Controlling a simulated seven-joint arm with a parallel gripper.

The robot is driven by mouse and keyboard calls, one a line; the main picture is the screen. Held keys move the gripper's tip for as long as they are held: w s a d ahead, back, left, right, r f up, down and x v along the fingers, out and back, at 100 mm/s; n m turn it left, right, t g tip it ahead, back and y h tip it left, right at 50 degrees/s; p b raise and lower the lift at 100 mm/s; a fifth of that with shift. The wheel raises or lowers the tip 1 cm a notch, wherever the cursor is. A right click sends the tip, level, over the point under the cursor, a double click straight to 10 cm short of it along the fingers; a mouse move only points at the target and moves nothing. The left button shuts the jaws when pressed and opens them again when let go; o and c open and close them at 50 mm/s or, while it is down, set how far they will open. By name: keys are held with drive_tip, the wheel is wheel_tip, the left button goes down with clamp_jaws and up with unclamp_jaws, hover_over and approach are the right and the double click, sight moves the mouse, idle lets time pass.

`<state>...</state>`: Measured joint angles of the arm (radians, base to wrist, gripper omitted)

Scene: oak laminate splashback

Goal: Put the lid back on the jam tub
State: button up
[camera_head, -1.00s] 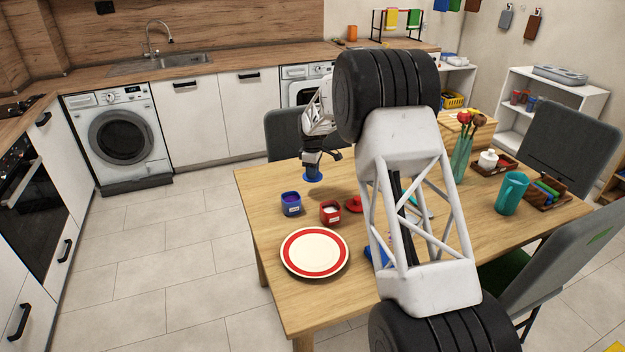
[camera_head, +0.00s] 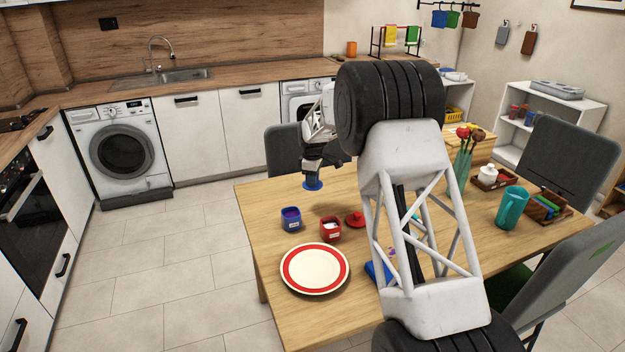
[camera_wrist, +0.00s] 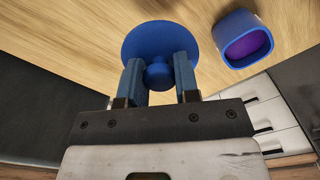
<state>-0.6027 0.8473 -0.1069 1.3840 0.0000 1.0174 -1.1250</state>
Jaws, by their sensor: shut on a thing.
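My gripper (camera_head: 313,170) is shut on the knob of a round blue lid (camera_head: 312,185), held above the table. In the wrist view the lid (camera_wrist: 150,38) hangs flat below the fingers, with its knob between the fingertips (camera_wrist: 158,72). The open blue tub (camera_head: 291,219) stands on the table with purple jam inside, in front of and slightly left of the lid in the head view. In the wrist view the tub (camera_wrist: 243,38) is right of the lid, apart from it. The tub's label is too small to read.
A red tub (camera_head: 330,229) with white contents stands right of the blue tub, with a red lid (camera_head: 354,220) beside it. A red-rimmed plate (camera_head: 315,269) lies in front. A teal mug (camera_head: 512,208) and a vase (camera_head: 460,170) stand at the right.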

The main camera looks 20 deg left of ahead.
drive_tip(key=s+a+r, duration=0.1)
drive_tip(key=s, duration=0.5)
drive_tip(key=s+a+r, duration=0.1)
drive_tip(key=s+r, duration=0.1)
drive_tip(key=s, duration=0.4)
drive_tip(key=shift+s+a, duration=0.4)
drive_tip(key=shift+f, duration=3.05)
drive_tip(key=shift+f, duration=0.2)
idle(0.6)
idle(0.4)
drive_tip(key=o, duration=1)
drive_tip(key=shift+c, duration=0.2)
drive_tip(key=shift+o, duration=0.5)
